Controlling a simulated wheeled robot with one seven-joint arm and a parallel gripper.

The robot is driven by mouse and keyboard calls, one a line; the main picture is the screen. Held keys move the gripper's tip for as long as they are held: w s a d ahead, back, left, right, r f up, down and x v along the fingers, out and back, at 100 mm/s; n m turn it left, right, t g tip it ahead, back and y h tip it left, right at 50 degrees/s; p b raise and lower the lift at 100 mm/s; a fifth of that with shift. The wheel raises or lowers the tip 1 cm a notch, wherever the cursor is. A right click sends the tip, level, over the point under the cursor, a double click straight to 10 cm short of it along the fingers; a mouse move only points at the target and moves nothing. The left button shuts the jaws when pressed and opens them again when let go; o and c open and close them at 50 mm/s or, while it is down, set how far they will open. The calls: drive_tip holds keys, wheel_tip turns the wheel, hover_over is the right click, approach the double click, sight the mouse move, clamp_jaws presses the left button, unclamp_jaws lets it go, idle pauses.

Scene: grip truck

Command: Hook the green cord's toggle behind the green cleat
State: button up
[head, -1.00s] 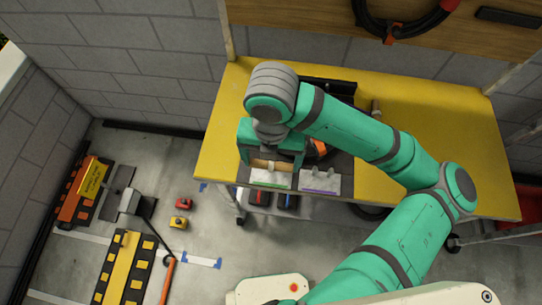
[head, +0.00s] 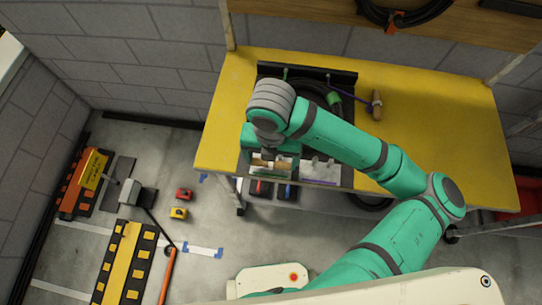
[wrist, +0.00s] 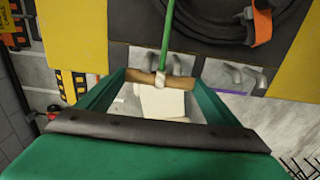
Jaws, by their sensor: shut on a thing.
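My gripper (wrist: 160,80) is shut on the wooden toggle (wrist: 142,77), which lies crosswise between the fingers. The green cord (wrist: 168,32) is wrapped round the toggle's middle and runs taut away toward the board. The green cleat's metal prongs (wrist: 176,65) show just past the toggle in the wrist view; I cannot tell whether the toggle touches them. In the head view my gripper (head: 270,161) is over the green cleat's place at the bench's front edge and mostly hides it.
The purple cleat (head: 320,168) stands just right of the gripper. A purple cord's wooden toggle (head: 376,104) lies on the yellow bench (head: 440,130). A black cable coil (wrist: 215,20) with an orange strap lies on the dark board. The bench's right side is clear.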

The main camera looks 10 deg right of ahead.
drive_tip(key=shift+s+f, duration=0.1)
drive_tip(key=shift+f, duration=0.9)
drive_tip(key=o, duration=0.9)
drive_tip(key=shift+o, duration=0.2)
wheel_tip(320, 180, up, 11)
drive_tip(key=shift+f, duration=0.1)
idle(0.3)
